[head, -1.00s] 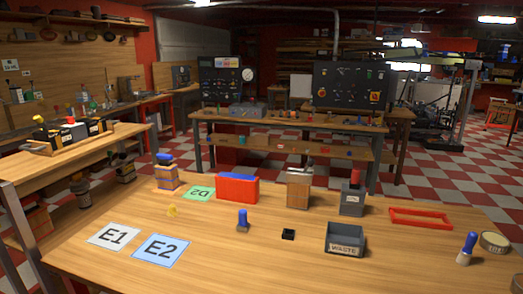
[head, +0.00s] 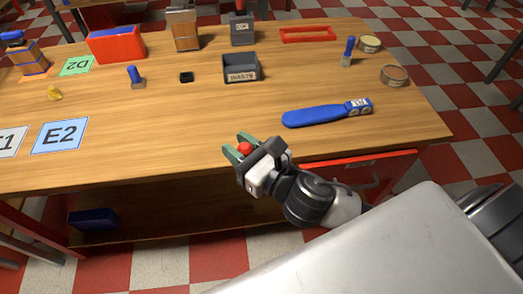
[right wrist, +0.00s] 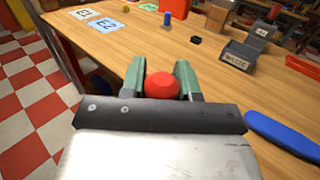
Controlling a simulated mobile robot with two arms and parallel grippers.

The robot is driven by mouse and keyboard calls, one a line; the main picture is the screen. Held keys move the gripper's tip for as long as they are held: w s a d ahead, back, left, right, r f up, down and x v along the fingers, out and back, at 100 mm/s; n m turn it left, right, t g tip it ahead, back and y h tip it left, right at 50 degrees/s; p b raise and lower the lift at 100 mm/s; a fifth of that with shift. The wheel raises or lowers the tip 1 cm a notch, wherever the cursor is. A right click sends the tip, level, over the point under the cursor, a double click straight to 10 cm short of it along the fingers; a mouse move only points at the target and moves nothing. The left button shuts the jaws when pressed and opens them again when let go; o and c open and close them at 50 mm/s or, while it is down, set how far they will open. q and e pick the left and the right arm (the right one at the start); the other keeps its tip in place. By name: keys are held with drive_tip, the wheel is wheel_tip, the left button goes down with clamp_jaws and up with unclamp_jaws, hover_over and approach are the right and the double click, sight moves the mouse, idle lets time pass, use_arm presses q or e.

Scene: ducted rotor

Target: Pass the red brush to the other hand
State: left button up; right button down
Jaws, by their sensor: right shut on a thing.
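My right gripper (head: 236,147) is held over the front edge of the wooden table in the head view, and its green fingers point up and left. It is shut on the red brush (head: 245,149), of which only a rounded red end shows between the fingers. In the right wrist view the red brush (right wrist: 163,86) sits between both fingers of the right gripper (right wrist: 158,72); its bristles and the rest of it are hidden. My left gripper is in neither current view.
On the table (head: 190,125), a blue paddle-like tool (head: 310,116) lies right of my gripper. A grey WASTE bin (head: 241,69), a small black block (head: 186,77) and a blue-handled brush (head: 135,76) stand farther back. The E2 card (head: 60,135) lies left. The table's front middle is clear.

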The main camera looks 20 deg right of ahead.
drive_tip(key=w+a+r+n+g+y, duration=0.2)
drive_tip(key=a+r+n+g+y, duration=0.15)
drive_tip(key=a+y, duration=0.2)
drive_tip(key=w+a+f+n+g+y, duration=0.4)
drive_tip(key=n+g, duration=0.1)
wheel_tip(320, 180, up, 10)
drive_tip(key=w+a+m+t+h, duration=0.2)
drive_tip(key=m+t+h, duration=0.8)
drive_tip(key=m+h, duration=0.45)
drive_tip(key=s+d+f+n+g+y, duration=0.1)
drive_tip(key=d+f+n+g+y, duration=0.1)
drive_tip(key=f+n+g+y, duration=0.3)
drive_tip(key=s+d+f+n+g+y, duration=0.2)
drive_tip(key=f+n+g+y, duration=0.3)
drive_tip(key=n+g+y, duration=0.6)
drive_tip(key=shift+s+d+n+g, duration=0.15)
drive_tip(key=shift+d+n+g, duration=0.35)
drive_tip(key=shift+n, duration=0.9)
drive_tip(key=shift+a+f, duration=0.1)
drive_tip(key=shift+f, duration=0.05)
